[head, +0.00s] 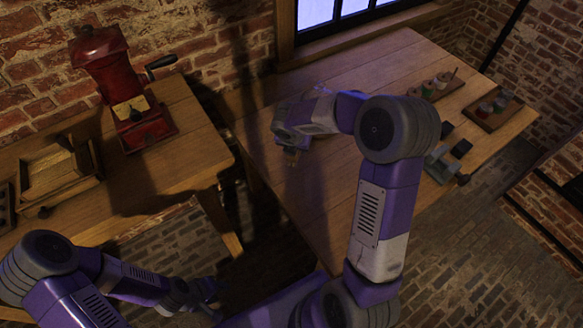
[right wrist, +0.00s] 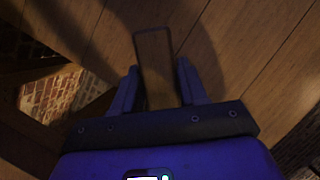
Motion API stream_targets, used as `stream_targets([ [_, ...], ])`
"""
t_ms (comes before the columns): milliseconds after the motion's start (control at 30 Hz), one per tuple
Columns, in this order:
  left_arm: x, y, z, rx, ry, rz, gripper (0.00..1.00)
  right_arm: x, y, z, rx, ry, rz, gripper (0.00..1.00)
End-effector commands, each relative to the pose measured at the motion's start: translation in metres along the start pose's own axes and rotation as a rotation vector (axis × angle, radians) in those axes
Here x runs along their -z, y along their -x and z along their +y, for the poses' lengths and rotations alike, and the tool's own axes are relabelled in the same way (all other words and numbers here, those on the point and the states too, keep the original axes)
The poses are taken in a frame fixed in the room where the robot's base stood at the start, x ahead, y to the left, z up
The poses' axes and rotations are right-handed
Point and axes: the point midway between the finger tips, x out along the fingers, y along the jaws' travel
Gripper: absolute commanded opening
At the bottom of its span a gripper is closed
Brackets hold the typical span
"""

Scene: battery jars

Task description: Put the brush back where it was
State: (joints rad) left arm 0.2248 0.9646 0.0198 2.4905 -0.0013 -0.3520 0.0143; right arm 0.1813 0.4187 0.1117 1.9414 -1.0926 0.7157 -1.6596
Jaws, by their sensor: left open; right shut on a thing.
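My right gripper (head: 290,150) is above the left part of the long wooden table (head: 330,200). In the right wrist view its fingers (right wrist: 158,78) are shut on a flat brown piece with a dark edge, which I take for the brush (right wrist: 153,60). It sticks out past the fingertips over the planks, and I cannot tell whether it touches them. In the head view only a small brown bit shows below the gripper. My left gripper (head: 210,296) is low at the bottom left, open and empty, partly dark.
A wooden rack with small jars (head: 433,87) and a tray with jars (head: 492,112) stand at the table's far right. Dark blocks (head: 461,149) lie nearer. A red grinder (head: 103,75) and a wooden box (head: 60,172) stand on the left bench. The table's middle is clear.

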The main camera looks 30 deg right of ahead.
Motion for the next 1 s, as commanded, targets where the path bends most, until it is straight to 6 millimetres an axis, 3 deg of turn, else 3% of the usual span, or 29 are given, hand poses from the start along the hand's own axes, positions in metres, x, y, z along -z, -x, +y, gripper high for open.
stream_targets([
  [233, 0.000, -0.005, -0.002, 0.000, 0.000, 0.000, 0.43, 0.000, -0.007, 0.000, -0.029, 0.071, 0.001, 0.14],
  [833, 0.002, -0.045, -0.017, 0.000, 0.000, 0.000, 0.43, 0.034, -0.088, 0.000, -0.027, 0.072, 0.004, 0.14],
  [1000, 0.002, -0.047, -0.018, 0.000, 0.000, 0.000, 0.43, 0.036, -0.094, 0.000, -0.029, 0.071, 0.001, 0.14],
])
